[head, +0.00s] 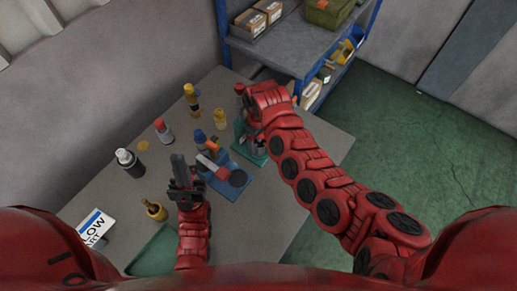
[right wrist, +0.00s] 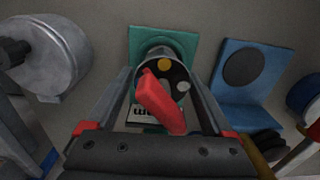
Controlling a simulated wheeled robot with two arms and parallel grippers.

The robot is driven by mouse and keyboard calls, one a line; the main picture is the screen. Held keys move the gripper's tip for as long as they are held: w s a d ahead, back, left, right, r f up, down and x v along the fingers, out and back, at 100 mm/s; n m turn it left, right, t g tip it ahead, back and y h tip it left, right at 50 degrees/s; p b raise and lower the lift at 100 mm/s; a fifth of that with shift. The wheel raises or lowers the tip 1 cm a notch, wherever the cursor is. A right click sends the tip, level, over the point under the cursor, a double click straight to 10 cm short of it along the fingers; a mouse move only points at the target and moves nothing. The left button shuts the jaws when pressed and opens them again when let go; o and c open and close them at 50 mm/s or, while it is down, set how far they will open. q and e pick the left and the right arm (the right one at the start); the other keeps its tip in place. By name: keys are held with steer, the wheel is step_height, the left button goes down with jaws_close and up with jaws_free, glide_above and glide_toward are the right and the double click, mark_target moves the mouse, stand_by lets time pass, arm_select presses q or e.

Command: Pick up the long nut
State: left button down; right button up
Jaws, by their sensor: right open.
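I cannot single out the long nut with certainty in either view. My right gripper (right wrist: 158,74) is open over a dark round cup (right wrist: 178,72) on a teal stand (right wrist: 191,43). The cup holds a red-handled item (right wrist: 160,103), a yellow round end (right wrist: 164,65) and a silver round end (right wrist: 183,87). The gripper's fingers lie to either side of the cup in the picture; whether they touch it I cannot tell. My left gripper (head: 181,172) is above the near left part of the table, and its jaw state is unclear.
A blue holder (right wrist: 252,100) with a dark disc stands beside the teal stand. On the grey table (head: 110,185) are a spray can (head: 130,163), a red bottle (head: 163,131), several yellow bottles and a sign (head: 95,227). A blue-framed shelf (head: 285,45) stands behind the table.

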steer(key=shift+s+d+r, duration=0.2)
steer(key=shift+s, duration=0.15)
steer(key=shift+c, duration=0.2)
steer(key=shift+w+f, duration=0.15)
steer(key=shift+w, duration=0.05)
steer(key=c, duration=0.7)
jaws_close()
